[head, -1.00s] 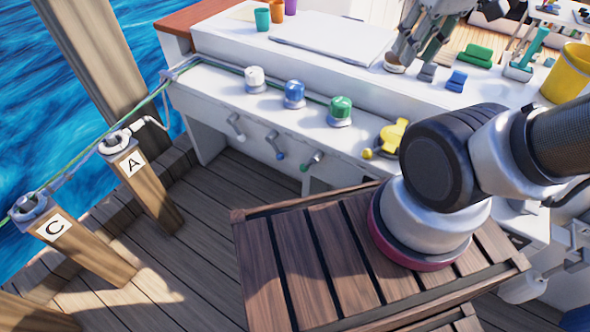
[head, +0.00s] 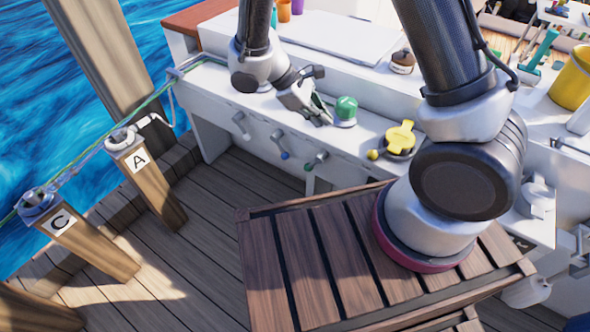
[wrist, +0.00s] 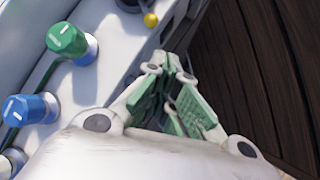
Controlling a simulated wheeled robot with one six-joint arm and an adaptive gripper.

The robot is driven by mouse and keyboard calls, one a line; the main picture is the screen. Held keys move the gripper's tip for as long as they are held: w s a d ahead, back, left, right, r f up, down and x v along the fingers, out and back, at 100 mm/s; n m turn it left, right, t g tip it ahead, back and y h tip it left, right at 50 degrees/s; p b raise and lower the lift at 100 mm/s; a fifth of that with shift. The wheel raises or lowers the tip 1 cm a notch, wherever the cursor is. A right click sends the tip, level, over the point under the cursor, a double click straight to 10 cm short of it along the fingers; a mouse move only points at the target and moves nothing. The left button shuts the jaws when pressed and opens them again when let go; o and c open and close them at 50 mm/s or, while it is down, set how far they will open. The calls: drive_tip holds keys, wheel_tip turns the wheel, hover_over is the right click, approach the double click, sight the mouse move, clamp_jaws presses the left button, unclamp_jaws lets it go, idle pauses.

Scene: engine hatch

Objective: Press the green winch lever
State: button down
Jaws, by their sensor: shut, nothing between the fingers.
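The green winch lever (head: 316,161) sticks out from the front face of the white console, below the green winch drum (head: 346,110). Its green-tipped end points down and left. My gripper (head: 325,119) is shut and empty, just left of the green drum near the console's front edge, above and apart from the lever. In the wrist view my gripper's green-padded fingers (wrist: 177,68) point along the console edge. The green drum (wrist: 67,41) is to their left, and I cannot make out the green lever there.
The blue winch drum (wrist: 28,108) is left of the fingers in the wrist view; my arm hides it in the head view. A blue-tipped lever (head: 279,143) is left of the green one. A yellow winch (head: 400,137) with a yellow ball stands right.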

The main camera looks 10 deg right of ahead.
sight(312, 165)
drive_tip(key=w+a+f+n+t, duration=0.2)
drive_tip(key=a+f+n, duration=0.1)
drive_tip(key=a+f, duration=0.4)
drive_tip(key=w+a+f+n+t, duration=0.2)
drive_tip(key=a+f, duration=0.4)
drive_tip(key=f, duration=0.8)
drive_tip(key=shift+w+a+f+n+t+y, duration=0.3)
drive_tip(key=shift+w+a+n+t, duration=0.1)
drive_tip(key=shift+w+n, duration=0.3)
drive_tip(key=d+r+x, duration=0.1)
drive_tip(key=d+x, duration=0.1)
drive_tip(key=x, duration=1)
drive_tip(key=shift+d, duration=0.45)
